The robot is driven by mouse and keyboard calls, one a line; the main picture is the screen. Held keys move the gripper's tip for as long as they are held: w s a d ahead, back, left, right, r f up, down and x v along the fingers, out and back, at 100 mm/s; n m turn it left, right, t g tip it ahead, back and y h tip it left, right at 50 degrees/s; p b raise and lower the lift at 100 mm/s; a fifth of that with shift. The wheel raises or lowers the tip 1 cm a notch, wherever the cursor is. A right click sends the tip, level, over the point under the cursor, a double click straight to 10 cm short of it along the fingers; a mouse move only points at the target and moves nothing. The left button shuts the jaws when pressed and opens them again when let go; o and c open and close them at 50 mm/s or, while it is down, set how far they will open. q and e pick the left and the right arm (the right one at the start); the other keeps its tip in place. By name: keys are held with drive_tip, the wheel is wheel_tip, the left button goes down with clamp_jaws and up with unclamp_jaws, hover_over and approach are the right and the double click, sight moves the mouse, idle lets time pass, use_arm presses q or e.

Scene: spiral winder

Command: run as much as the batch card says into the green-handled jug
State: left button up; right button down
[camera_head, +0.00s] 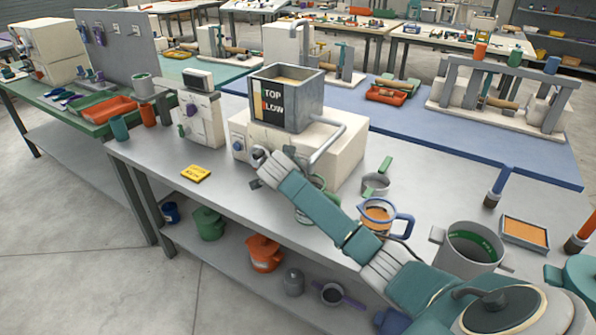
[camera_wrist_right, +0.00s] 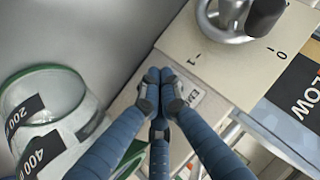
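The green-handled jug (camera_head: 303,212) stands at the machine's front, mostly hidden behind my right arm. In the right wrist view the clear jug (camera_wrist_right: 45,110) has a green rim and 200 and 400 marks; its contents are not clear. The dispensing machine (camera_head: 325,160) has a grey hopper (camera_head: 290,98) marked TOP and LOW, and a round knob (camera_wrist_right: 232,18) beside marks 1 and 0. My right gripper (camera_wrist_right: 162,84) has its fingertips together, empty, before the machine's front, below the knob. The yellow card (camera_head: 196,173) lies left of the machine; its text is unreadable. My left gripper is out of view.
A blue-handled jug (camera_head: 378,217) with orange-brown contents stands right of the machine, near a small grey cup (camera_head: 375,184). A large grey pot (camera_head: 468,246) and an orange-filled tray (camera_head: 525,232) lie further right. The grey bench (camera_head: 170,155) is clear around the card.

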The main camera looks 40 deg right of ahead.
drive_tip(key=shift+d, duration=0.1)
idle(0.6)
drive_tip(key=shift+w+d, duration=0.15)
drive_tip(key=shift+d, duration=0.15)
drive_tip(key=shift+w+d, duration=0.1)
drive_tip(key=shift+d, duration=0.1)
idle(0.5)
drive_tip(key=shift+w+d+r, duration=0.1)
drive_tip(key=shift+d+r, duration=0.05)
drive_tip(key=shift+d, duration=0.45)
idle(1.9)
drive_tip(key=shift+a, duration=0.1)
idle(1.1)
drive_tip(key=shift+s+a+f+p, duration=0.2)
drive_tip(key=shift+a+f+p, duration=0.1)
drive_tip(key=shift+p, duration=0.15)
drive_tip(key=shift+s+a+f, duration=0.1)
drive_tip(key=shift+s+a, duration=0.1)
drive_tip(key=shift+s, duration=0.05)
drive_tip(key=shift+a, duration=0.1)
